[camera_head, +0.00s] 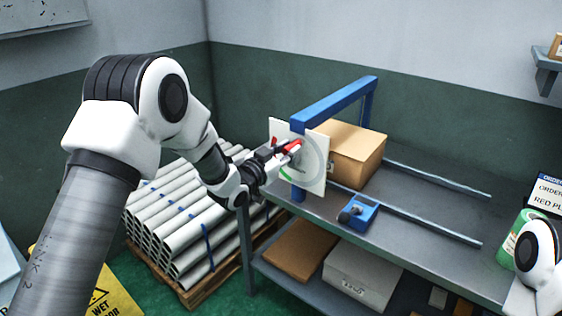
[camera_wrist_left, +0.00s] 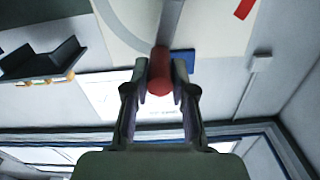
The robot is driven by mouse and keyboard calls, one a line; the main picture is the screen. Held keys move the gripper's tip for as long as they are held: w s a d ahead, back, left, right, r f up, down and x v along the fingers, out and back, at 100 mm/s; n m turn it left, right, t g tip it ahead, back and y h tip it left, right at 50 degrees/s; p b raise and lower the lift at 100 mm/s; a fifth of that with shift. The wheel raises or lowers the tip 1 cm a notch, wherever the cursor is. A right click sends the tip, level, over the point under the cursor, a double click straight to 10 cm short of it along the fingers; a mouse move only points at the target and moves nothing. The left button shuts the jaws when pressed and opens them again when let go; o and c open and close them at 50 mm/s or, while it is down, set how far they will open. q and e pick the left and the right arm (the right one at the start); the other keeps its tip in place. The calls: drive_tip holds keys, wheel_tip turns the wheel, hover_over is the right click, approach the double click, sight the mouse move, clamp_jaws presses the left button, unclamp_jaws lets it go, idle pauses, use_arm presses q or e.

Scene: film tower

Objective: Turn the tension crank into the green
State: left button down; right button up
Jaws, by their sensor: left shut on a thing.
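The tension crank has a red handle (camera_head: 292,146) in front of a white dial plate (camera_head: 313,170) on the blue frame. My left gripper (camera_head: 280,153) is shut on the handle. In the left wrist view the fingers (camera_wrist_left: 160,88) close around the red knob (camera_wrist_left: 160,72), and a grey crank arm (camera_wrist_left: 171,22) runs up from it. The plate (camera_wrist_left: 222,25) there shows part of a grey ring and a red mark. A short green arc (camera_head: 285,174) shows at the dial's lower left. The gripper hides part of the dial. My right gripper is out of view.
The blue frame (camera_head: 335,100) stands on a grey bench (camera_head: 420,190) over a cardboard box (camera_head: 352,150). A small blue clamp-like block (camera_head: 358,213) sits on a rail in front. Stacked grey tubes (camera_head: 185,215) lie on a pallet left of the bench. A green roll (camera_head: 515,238) stands at right.

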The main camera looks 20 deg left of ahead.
use_arm(q)
drive_tip(key=s+d+f+m+b, duration=0.1)
drive_tip(key=d+f+m+b, duration=0.1)
drive_tip(key=f+m+b, duration=0.3)
drive_tip(key=d+f+m+b, duration=0.2)
drive_tip(key=f+m+b, duration=0.3)
drive_tip(key=m+b, duration=0.8)
drive_tip(key=shift+s+d+b, duration=0.3)
drive_tip(key=shift+s+b, duration=0.05)
drive_tip(key=shift+b, duration=2.65)
drive_tip(key=c, duration=1)
unclamp_jaws()
